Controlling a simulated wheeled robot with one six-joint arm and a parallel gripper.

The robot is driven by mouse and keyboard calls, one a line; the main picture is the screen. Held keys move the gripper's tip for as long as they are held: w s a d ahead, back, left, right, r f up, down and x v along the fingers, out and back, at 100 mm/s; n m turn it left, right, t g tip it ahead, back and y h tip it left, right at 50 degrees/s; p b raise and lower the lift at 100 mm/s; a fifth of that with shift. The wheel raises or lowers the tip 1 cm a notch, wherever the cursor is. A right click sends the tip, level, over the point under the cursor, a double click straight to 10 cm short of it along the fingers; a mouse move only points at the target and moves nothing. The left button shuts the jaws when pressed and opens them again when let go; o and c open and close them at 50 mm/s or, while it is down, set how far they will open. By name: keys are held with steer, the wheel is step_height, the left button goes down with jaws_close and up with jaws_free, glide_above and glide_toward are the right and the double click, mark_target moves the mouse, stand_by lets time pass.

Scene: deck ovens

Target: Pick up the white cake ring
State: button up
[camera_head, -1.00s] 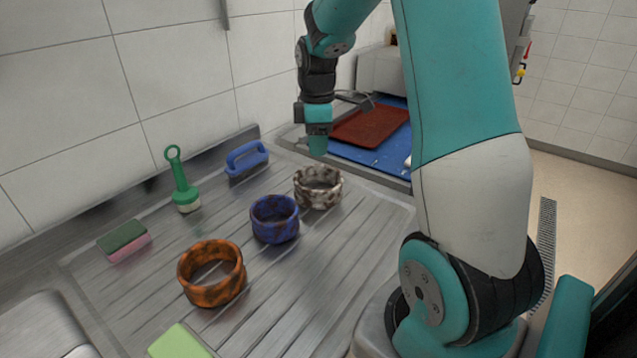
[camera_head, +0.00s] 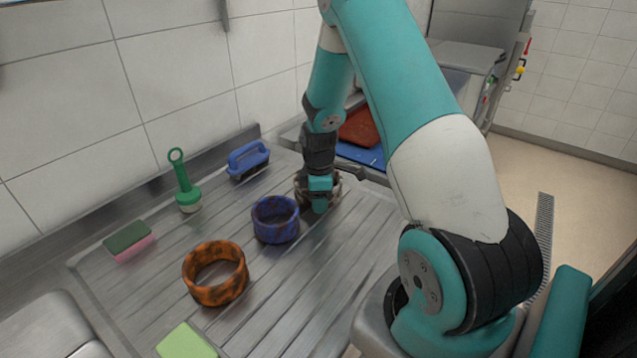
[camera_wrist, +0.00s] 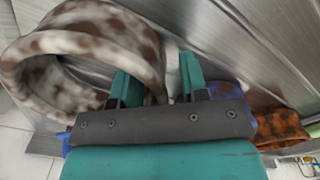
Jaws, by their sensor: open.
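The white cake ring, mottled with brown, stands on the ribbed steel drainboard (camera_head: 150,290). In the head view my gripper (camera_head: 320,206) is down at the ring and hides most of it. In the wrist view the white cake ring (camera_wrist: 85,42) fills the upper left. My gripper (camera_wrist: 160,82) is open there, with one teal finger over the ring's opening and the other outside its wall. The ring's wall lies between the two fingers. I cannot tell whether either finger touches it.
A blue cake ring (camera_head: 275,220) stands close left of my gripper, and an orange one (camera_head: 215,274) is nearer the front. A blue-handled brush (camera_head: 248,160), green brush (camera_head: 185,188), sponge (camera_head: 129,241) and green block (camera_head: 186,343) lie around. A tiled wall is behind.

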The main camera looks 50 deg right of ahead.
steer(key=shift+f, duration=0.35)
jaws_close()
steer(key=shift+r, duration=0.15)
